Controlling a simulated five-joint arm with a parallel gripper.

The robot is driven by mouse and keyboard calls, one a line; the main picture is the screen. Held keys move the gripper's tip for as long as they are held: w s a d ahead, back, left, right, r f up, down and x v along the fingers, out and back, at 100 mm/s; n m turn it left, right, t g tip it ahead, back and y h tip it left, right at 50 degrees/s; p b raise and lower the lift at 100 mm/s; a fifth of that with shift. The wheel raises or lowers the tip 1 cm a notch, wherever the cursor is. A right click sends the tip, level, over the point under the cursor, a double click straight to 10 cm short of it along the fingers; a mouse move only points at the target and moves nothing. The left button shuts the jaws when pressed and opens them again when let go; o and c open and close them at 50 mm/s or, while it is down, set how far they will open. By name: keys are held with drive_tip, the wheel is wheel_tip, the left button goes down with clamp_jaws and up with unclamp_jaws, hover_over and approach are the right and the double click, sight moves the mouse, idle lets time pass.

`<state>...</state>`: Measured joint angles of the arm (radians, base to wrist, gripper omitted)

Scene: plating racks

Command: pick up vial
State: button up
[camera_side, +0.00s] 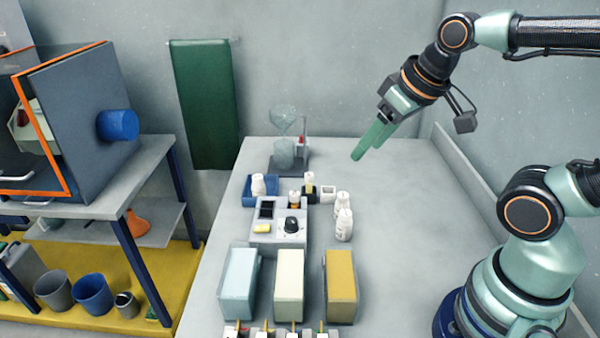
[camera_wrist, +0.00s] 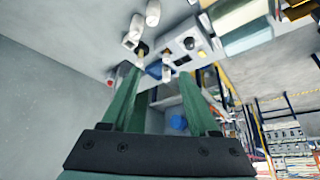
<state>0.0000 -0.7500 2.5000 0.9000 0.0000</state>
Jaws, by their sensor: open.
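Two small white-capped vials stand behind the grey instrument in the side view, one amber (camera_side: 295,198) and one with a dark and yellow body (camera_side: 310,186). I cannot tell which one the task names. In the wrist view, a dark and yellow vial (camera_wrist: 142,49) shows beyond the left fingertip, and a white-capped one (camera_wrist: 166,73) shows between the fingers. My gripper (camera_side: 364,152) is open and empty, its green fingers pointing down and left. It is well above the bench, to the right of the vials, touching nothing.
White bottles (camera_side: 344,225) stand right of the instrument (camera_side: 280,230). A small white box (camera_side: 328,193) sits beside the vials. A blue tray (camera_side: 246,197) holds a white bottle. Glassware (camera_side: 283,155) stands behind; coloured tanks (camera_side: 340,280) stand in front. The right bench is clear.

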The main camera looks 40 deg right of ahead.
drive_tip(key=shift+w, duration=0.1)
drive_tip(key=n+g, duration=0.6)
drive_tip(key=n, duration=1.2)
hover_over(294, 193)
wheel_tip(294, 193, down, 8)
drive_tip(key=r, duration=0.1)
wheel_tip(294, 193, down, 12)
drive_tip(key=shift+f, duration=0.2)
clamp_jaws()
